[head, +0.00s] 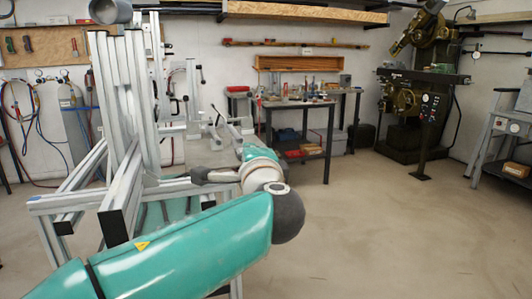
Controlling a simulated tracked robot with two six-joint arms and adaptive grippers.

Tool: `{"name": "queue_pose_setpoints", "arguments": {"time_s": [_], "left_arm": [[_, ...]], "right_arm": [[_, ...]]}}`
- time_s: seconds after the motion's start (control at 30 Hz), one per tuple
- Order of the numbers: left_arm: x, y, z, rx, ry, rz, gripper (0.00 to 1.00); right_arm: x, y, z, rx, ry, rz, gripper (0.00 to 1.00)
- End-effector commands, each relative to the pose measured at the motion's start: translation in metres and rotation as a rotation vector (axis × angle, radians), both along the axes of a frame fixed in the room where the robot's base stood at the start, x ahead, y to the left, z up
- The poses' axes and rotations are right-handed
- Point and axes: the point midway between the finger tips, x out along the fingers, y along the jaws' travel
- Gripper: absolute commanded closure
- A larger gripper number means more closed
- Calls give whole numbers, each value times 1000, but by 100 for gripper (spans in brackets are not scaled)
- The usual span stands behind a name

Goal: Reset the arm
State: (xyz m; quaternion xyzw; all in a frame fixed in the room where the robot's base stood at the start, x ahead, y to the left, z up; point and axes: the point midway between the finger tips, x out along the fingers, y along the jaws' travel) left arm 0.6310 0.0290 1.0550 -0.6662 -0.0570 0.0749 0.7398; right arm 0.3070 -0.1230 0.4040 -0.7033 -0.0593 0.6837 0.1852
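My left arm, teal with grey joints, comes in from the lower left of the head view and bends back towards the frame jig. A dark end part that looks like my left gripper (203,175) points left beside the jig's rail. It is small and partly hidden by the arm, so I cannot tell whether its fingers are open or shut, or whether it touches the rail. The frame jig (122,100) is built of silver aluminium profiles with upright posts and slanted braces. My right gripper is not in view.
A dark workbench (316,134) with tools stands at the back. A milling machine (412,110) stands at the back right, and a grey bench (508,125) at the right edge. The concrete floor (400,235) on the right is clear. Hoses and a gas cylinder (72,115) are behind the jig.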

Motion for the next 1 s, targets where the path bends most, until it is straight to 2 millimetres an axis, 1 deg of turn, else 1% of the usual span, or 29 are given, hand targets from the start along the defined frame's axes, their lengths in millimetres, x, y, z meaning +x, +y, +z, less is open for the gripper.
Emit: {"name": "queue_pose_setpoints", "arguments": {"time_s": [0.03, 0.23, 0.33, 0.47, 0.57, 0.6, 0.67, 0.7, 0.77, 0.8, 0.87, 0.9, 0.97, 1.0], "left_arm": [[6, 11, -4, 0, 8, 21, 100], [27, 38, -31, 14, 49, 74, 100], [38, 55, -50, 27, 80, 105, 100], [51, 77, -87, 50, 142, 143, 100], [58, 97, -125, 59, 214, 179, 100], [60, 106, -146, 60, 253, 192, 100], [62, 120, -181, 57, 322, 212, 100], [61, 129, -207, 49, 376, 224, 100], [57, 142, -247, 32, 459, 237, 100], [53, 150, -273, 17, 516, 246, 100], [44, 160, -312, -13, 602, 258, 100], [35, 165, -339, -37, 660, 263, 100], [21, 173, -377, -78, 749, 274, 100], [9, 177, -402, -109, 807, 282, 100]], "right_arm": [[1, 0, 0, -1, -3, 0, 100], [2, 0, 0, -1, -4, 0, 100], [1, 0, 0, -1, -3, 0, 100], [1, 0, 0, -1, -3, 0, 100], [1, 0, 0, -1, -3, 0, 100], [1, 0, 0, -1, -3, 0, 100], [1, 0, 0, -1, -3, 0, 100], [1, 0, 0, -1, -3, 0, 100], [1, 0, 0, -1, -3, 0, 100], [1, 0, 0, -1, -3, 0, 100], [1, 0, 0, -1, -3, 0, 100], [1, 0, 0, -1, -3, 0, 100], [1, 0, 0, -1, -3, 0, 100], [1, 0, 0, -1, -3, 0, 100]]}}
